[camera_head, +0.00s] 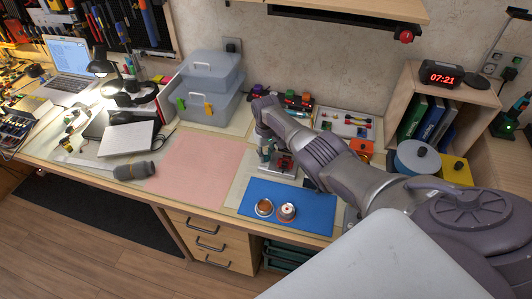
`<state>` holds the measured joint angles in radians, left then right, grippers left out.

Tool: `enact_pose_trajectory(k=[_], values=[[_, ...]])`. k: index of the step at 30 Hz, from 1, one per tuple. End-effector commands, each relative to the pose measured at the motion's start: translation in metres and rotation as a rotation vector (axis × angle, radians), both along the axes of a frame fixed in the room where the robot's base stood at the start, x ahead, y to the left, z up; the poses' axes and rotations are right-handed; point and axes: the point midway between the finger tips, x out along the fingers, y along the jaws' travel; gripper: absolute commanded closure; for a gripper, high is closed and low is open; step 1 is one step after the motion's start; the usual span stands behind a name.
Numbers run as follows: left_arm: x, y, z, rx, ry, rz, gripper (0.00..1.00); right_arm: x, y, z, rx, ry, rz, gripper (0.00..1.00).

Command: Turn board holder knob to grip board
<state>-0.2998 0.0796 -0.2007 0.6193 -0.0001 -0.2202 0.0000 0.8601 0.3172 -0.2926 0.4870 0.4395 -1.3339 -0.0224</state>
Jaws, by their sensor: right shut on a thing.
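The board holder (284,166) is a small fixture with a red part, on the bench just behind the blue mat. My right arm reaches in from the lower right, and its wrist bends down at the holder's left side. My right gripper (265,150) points down there and is shut on what appears to be the holder's knob. The knob itself is hidden by the fingers and too small to make out. I cannot tell how firmly the board sits in the holder. My left gripper is not in view.
A blue mat (262,190) with a copper-coloured round tin (264,207) and a second round container (287,211) lies in front. A pink mat (195,168) to the left is bare. Grey storage boxes (212,72) stand behind. A wooden shelf (402,88) stands at right.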

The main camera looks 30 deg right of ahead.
Motion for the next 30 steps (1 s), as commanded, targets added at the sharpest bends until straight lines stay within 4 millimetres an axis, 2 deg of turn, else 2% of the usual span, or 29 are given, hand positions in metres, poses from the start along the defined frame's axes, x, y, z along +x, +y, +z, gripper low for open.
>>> enact_pose_trajectory(k=[30], values=[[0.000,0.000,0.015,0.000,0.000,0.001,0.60,0.001,0.000,0.002,0.000,-0.003,-0.966,1.00]])
